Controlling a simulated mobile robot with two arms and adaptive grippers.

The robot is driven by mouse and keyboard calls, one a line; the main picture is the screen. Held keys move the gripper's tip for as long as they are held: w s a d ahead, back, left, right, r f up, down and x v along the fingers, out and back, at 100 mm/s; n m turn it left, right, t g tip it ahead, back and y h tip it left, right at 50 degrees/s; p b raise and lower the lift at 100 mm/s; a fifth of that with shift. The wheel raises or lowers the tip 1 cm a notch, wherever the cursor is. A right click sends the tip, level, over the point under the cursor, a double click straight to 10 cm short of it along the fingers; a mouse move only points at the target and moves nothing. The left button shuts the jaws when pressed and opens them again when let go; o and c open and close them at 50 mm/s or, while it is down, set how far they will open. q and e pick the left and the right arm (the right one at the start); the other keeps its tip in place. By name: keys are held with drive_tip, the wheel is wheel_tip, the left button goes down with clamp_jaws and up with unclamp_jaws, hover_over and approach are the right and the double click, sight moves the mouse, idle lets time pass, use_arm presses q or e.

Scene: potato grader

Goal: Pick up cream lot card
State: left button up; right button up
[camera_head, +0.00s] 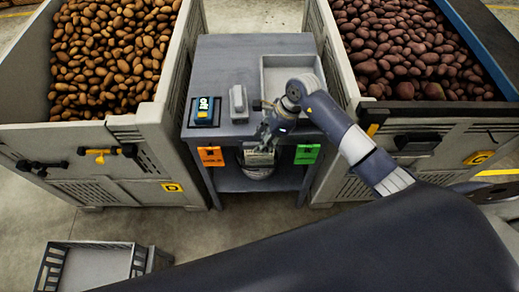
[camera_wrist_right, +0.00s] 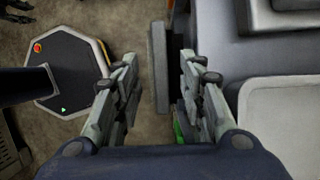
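In the head view, a pale panel (camera_head: 259,158), probably the cream lot card, shows at the table's front between an orange card (camera_head: 211,156) and a green card (camera_head: 306,153). My right gripper (camera_head: 264,142) is in front of its upper part and hides some of it. In the right wrist view, my right gripper (camera_wrist_right: 156,88) is open. A narrow grey slab (camera_wrist_right: 158,70) shows between and beyond its fingers; I cannot tell surely whether it is the card. No finger is clearly touching it. A sliver of the green card (camera_wrist_right: 181,130) shows by the right finger.
The grey table (camera_head: 225,60) carries a blue device (camera_head: 204,112), a small grey block (camera_head: 238,102) and a shallow tray (camera_head: 290,62). Potato bins stand left (camera_head: 150,125) and right (camera_head: 345,92), close to the table. An empty crate (camera_head: 92,250) sits on the floor at left.

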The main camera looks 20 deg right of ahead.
drive_tip(key=x, duration=0.3)
drive_tip(key=shift+w+a+r+p, duration=0.1)
drive_tip(key=shift+a+r+p, duration=0.05)
drive_tip(key=shift+p, duration=0.15)
drive_tip(key=shift+f, duration=0.2)
drive_tip(key=shift+f+b, duration=0.25)
drive_tip(key=shift+b, duration=0.1)
clamp_jaws()
